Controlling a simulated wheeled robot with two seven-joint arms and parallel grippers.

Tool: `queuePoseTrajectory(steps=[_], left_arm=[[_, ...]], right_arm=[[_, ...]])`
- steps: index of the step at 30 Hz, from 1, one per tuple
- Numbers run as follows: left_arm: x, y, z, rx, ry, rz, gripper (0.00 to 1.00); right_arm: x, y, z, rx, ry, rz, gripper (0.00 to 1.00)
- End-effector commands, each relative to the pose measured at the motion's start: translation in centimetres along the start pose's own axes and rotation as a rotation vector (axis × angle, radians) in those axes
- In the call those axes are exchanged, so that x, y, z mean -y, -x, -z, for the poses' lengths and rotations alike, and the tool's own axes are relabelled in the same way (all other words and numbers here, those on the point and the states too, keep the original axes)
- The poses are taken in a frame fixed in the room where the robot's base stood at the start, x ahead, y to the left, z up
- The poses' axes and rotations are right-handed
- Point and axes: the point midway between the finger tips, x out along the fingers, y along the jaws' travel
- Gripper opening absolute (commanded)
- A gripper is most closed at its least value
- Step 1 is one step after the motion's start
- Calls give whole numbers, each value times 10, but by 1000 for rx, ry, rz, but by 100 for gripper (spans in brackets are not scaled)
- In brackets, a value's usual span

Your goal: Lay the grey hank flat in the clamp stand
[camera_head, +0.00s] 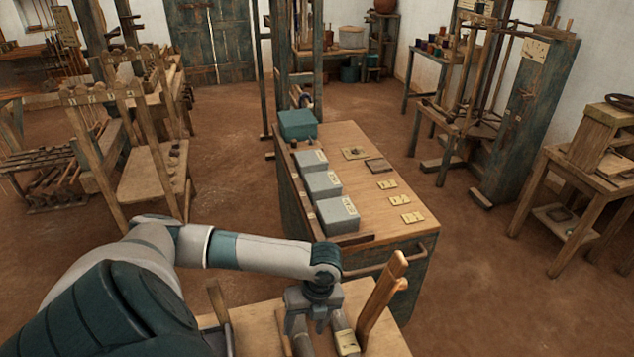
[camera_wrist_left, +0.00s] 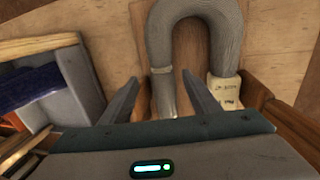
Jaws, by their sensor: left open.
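The grey hank (camera_wrist_left: 162,45) shows in the left wrist view as a U-shaped loop with a pale paper tag (camera_wrist_left: 226,91) on its right limb. It lies over a brown wooden board (camera_wrist_left: 196,60), with wooden uprights beside it that look like the clamp stand (camera_wrist_left: 256,96). In the head view, a tall upright (camera_head: 380,300) stands right of the hank (camera_head: 343,322). My left gripper (camera_wrist_left: 160,78) is open, its fingers on either side of the hank's left limb; it also shows from above in the head view (camera_head: 308,326). Contact cannot be told. The right gripper is out of view.
A grey tray (camera_wrist_left: 83,88) with blue and purple bundles lies left in the wrist view. Beyond the near bench, a wooden table (camera_head: 375,215) holds grey boxes (camera_head: 337,214), a green box (camera_head: 297,124) and small yellow cards (camera_head: 400,200). Looms stand farther off.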

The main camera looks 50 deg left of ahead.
Motion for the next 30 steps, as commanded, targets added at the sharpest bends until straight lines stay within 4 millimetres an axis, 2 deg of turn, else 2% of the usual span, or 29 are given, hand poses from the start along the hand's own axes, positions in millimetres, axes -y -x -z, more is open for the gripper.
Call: queuePoseTrajectory(steps=[12,18,24,30], left_arm=[[6,84,2,-5,-4,15,58],[6,118,3,-9,-4,14,58],[6,135,3,-10,-3,12,58],[6,138,3,-11,-3,12,58]], right_arm=[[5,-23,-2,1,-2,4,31],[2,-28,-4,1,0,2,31],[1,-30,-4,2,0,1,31],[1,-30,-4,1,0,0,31]])
